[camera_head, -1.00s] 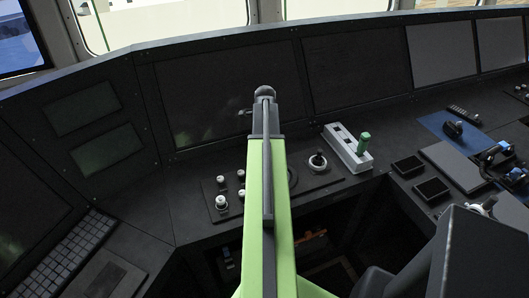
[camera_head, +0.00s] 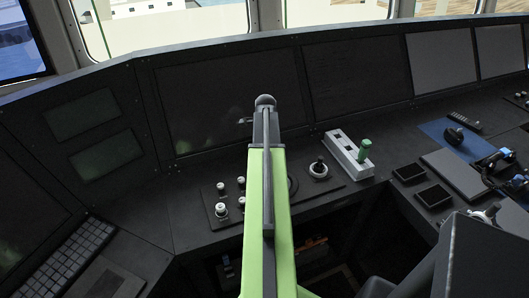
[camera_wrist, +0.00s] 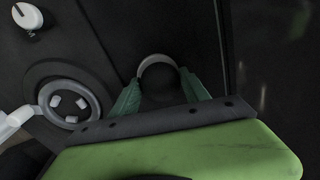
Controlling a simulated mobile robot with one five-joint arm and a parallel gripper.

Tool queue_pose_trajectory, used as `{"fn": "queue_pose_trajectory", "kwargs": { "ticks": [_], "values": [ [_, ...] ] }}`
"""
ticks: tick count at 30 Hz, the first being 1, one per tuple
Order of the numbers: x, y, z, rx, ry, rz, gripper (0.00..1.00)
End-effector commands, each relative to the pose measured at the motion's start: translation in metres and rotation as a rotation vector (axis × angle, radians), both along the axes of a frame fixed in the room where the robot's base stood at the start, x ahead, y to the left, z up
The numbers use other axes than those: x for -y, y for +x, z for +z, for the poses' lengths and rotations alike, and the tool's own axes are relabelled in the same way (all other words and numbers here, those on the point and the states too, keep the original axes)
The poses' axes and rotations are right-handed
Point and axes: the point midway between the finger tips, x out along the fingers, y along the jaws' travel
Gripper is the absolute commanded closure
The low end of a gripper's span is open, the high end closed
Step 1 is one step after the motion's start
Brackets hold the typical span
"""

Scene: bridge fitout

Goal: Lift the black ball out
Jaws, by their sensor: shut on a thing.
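In the wrist view, a black ball (camera_wrist: 160,82) sits between the two green fingers of my gripper (camera_wrist: 160,92), which is shut on it. A pale arc shows along the ball's far edge. To the left, a round grey ring (camera_wrist: 88,98) set in the dark console has three small pale pads inside it and no ball in it. The ball appears to the right of this ring; its height above the console is hard to tell. In the head view, my green arm hides the gripper and the ball.
White knobs (camera_head: 222,209) stand left of my arm. A small joystick (camera_head: 319,168) and a white block (camera_head: 347,158) with a green cylinder (camera_head: 365,150) stand to the right. A dark screen (camera_head: 215,95) rises behind. An open recess (camera_head: 325,250) lies below the console front.

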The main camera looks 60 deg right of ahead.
Motion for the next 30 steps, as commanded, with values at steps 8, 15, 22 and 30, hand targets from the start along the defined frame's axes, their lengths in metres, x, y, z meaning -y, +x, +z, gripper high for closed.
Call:
{"fn": "queue_pose_trajectory", "kwargs": {
  "ticks": [8,15,22,30],
  "values": [
    [0.000,-0.001,0.022,-0.001,0.001,-0.001,0.92],
    [0.008,-0.019,0.060,-0.001,0.001,-0.006,0.92],
    [0.029,-0.065,0.089,0.000,0.000,-0.004,0.92],
    [0.045,-0.100,0.108,-0.001,0.001,-0.002,0.92]
  ]
}}
